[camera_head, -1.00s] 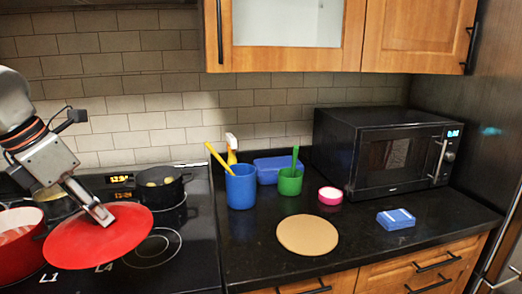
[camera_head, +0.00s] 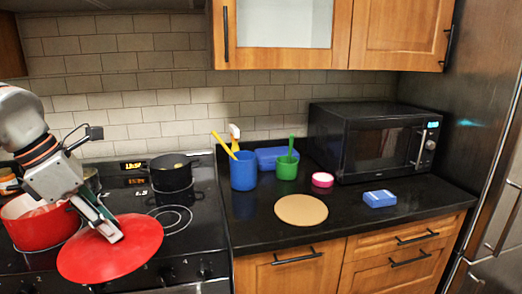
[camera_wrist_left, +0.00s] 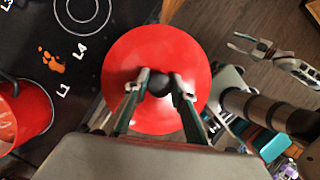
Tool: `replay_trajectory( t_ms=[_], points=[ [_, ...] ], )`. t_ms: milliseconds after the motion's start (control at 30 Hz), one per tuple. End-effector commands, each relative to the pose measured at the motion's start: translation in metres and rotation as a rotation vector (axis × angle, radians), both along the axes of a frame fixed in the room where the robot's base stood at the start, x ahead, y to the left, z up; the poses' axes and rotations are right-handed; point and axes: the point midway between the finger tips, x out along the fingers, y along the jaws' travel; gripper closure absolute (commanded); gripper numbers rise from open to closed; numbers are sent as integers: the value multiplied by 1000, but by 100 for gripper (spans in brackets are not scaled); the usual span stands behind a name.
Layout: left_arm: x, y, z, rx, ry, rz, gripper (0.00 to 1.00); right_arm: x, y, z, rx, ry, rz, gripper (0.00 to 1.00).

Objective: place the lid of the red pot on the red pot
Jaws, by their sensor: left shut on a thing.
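The red lid (camera_head: 112,250) is a broad disc with a dark knob (camera_wrist_left: 160,84). My left gripper (camera_wrist_left: 160,82) is shut on the knob and holds the lid, seen in the wrist view from above. In the head view my left gripper (camera_head: 113,234) reaches down over the lid. The red pot (camera_head: 40,226) stands on the stove, left of and behind the lid, open at the top. In the left wrist view the red pot (camera_wrist_left: 28,115) is at the left edge, apart from the lid. My right gripper (camera_wrist_left: 248,43) is open and empty over the floor.
A black pot (camera_head: 172,172) stands on a back burner. The marked front burner (camera_head: 172,218) is bare. On the counter to the right are a blue cup (camera_head: 243,171), a green cup (camera_head: 287,167), a round tan board (camera_head: 301,210) and a microwave (camera_head: 375,141).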

Motion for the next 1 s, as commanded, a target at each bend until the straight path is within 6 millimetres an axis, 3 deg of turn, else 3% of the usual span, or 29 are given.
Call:
replay_trajectory(
  t_ms=[400, 1000],
  points=[
    [-5, -28, -63, -5, 4, -691, 100, 4, 0, 4, 1, -9, 0, 60],
    [-27, -53, -149, -1, 5, -1726, 100, 4, 0, 4, 0, -9, -1, 60]
  ],
)
